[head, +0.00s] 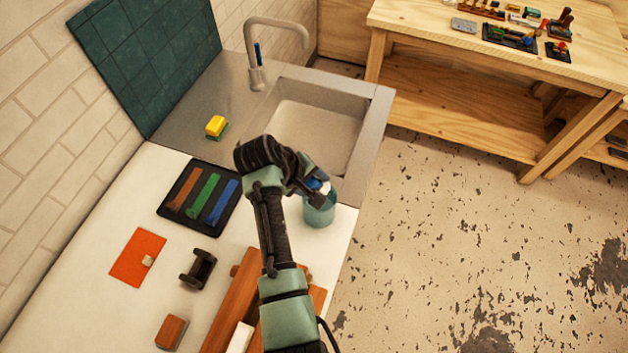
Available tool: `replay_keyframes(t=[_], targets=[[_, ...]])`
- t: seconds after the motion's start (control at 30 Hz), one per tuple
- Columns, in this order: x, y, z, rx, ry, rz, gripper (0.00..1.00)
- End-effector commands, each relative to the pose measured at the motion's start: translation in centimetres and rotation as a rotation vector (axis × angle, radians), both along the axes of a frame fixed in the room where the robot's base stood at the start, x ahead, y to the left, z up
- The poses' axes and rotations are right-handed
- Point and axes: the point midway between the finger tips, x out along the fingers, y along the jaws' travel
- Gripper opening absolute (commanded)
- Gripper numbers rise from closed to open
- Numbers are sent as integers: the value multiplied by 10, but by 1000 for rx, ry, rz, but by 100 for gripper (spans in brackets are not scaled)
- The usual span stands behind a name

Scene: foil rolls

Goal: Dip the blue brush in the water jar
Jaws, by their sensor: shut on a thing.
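The water jar (320,210) is a teal, see-through vessel on the white counter, near its right edge by the sink. My gripper (316,187) is right at the jar's top, reaching over from the left. It is shut on the blue brush (314,183), of which only a small blue part shows between the jaws. My arm and gripper hide much of the brush and part of the jar's rim. I cannot tell whether the brush's tip is inside the jar or above it.
A black tray (163,211) with brown, green and blue strips lies left of my arm. A yellow-and-green sponge (216,126) sits by the sink (318,128). A workbench (430,25) stands at back right.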

Motion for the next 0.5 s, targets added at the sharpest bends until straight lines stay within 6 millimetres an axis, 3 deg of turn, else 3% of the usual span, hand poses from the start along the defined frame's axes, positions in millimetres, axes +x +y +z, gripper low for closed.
replay_keyframes(t=[0.03, 0.5], targets=[[0, 0, -11, 0, 0, 0, 0], [0, 0, -55, 0, 0, -1, 0]])
